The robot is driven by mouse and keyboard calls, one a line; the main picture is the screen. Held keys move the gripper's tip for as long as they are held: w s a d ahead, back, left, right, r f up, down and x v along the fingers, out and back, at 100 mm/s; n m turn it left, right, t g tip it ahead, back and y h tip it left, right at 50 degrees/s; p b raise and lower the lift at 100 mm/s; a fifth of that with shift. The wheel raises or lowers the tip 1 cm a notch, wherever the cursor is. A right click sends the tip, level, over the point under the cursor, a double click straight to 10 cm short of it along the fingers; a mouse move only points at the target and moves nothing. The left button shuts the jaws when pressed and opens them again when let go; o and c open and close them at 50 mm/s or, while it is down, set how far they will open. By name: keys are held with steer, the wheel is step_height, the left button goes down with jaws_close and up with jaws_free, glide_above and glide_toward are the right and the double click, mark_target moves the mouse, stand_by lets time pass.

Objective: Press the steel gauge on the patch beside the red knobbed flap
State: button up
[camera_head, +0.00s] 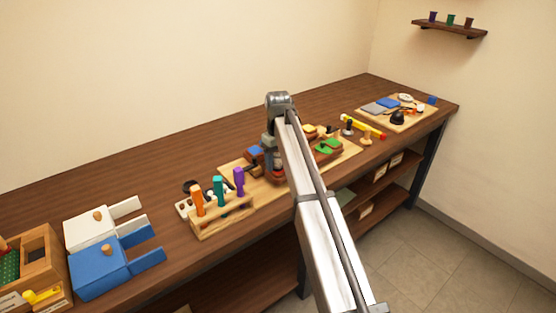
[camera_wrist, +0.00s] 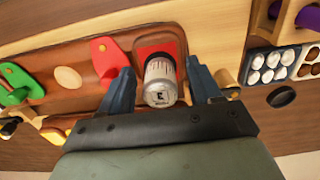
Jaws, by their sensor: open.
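The steel gauge (camera_wrist: 160,82), a silver cylinder with a dark-marked end, stands between my gripper's fingers in the wrist view. My gripper (camera_wrist: 162,92) is open, with one dark blue finger on each side of the gauge and gaps visible. A red square area (camera_wrist: 173,48) shows behind the gauge on a brown leather-like piece. A pale oval patch (camera_wrist: 68,77) lies further left, between the red flap and a green knobbed flap (camera_wrist: 14,84). In the head view my arm partly hides this spot.
A wooden rack with orange, teal and purple handles (camera_head: 219,188) stands left of my gripper in the head view. Blue and white boxes (camera_head: 100,265) are further left. A yellow-and-red tool (camera_head: 362,125) and a board of small items (camera_head: 410,122) lie right.

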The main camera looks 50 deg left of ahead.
step_height(320, 180, up, 14)
stand_by(0.7)
steer(key=shift+f, duration=0.1)
